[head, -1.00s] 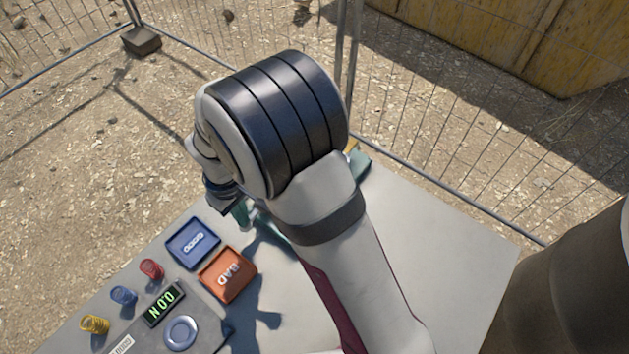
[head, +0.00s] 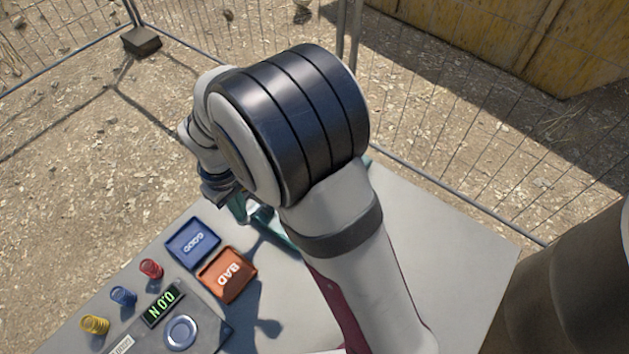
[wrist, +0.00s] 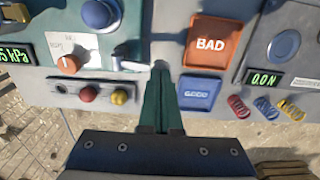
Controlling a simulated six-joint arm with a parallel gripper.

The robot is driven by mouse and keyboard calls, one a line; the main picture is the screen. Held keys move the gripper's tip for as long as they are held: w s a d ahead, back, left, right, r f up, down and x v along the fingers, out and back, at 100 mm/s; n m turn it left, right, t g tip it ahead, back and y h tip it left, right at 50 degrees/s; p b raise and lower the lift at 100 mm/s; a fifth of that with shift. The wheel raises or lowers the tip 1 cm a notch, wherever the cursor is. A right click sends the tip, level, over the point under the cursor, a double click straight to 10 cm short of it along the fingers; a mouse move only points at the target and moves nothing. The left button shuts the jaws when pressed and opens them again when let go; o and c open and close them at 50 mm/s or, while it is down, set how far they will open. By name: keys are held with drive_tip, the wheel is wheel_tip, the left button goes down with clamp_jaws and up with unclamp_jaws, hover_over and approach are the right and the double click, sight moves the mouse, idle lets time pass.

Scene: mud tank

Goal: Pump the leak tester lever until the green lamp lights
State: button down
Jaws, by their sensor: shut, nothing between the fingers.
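The leak tester shows at the left of the wrist view, with a partly cut-off green kPa display (wrist: 14,55), an orange knob (wrist: 68,64) and a blue dome (wrist: 98,13). A grey lever-like part (wrist: 120,60) sticks out at its right side; its full shape is unclear. A lamp strip holds a dull lamp (wrist: 60,88), a red lamp (wrist: 88,94) and a yellow lamp (wrist: 119,97); I see no green glow. My gripper (wrist: 160,70) has green fingers, shut and empty, over the table right of the lever-like part. In the head view my arm hides most of the tester.
Right of my fingers lie an orange BAD tray (wrist: 211,42) and a blue GOOD tray (wrist: 197,93). Beyond them are a 0.0 N force tester (wrist: 265,79) and red, blue and yellow springs (wrist: 265,107). The table's right part (head: 450,250) is bare. Wire fencing (head: 460,160) stands behind.

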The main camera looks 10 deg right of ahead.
drive_tip(key=shift+f, duration=1.35)
drive_tip(key=shift+r, duration=3.55)
drive_tip(key=s+d+r+m+y, duration=0.1)
drive_tip(key=s+d+r+m, duration=0.35)
drive_tip(key=s+d, duration=0.2)
drive_tip(key=s+d+r+m, duration=0.4)
drive_tip(key=s+d+m, duration=0.1)
drive_tip(key=d, duration=0.3)
drive_tip(key=s+d+m, duration=0.2)
drive_tip(key=s+m, duration=0.3)
drive_tip(key=s, duration=0.3)
drive_tip(key=shift+s+d+f+y, duration=0.15)
drive_tip(key=shift+s+f+y, duration=0.1)
drive_tip(key=shift+f+y, duration=0.15)
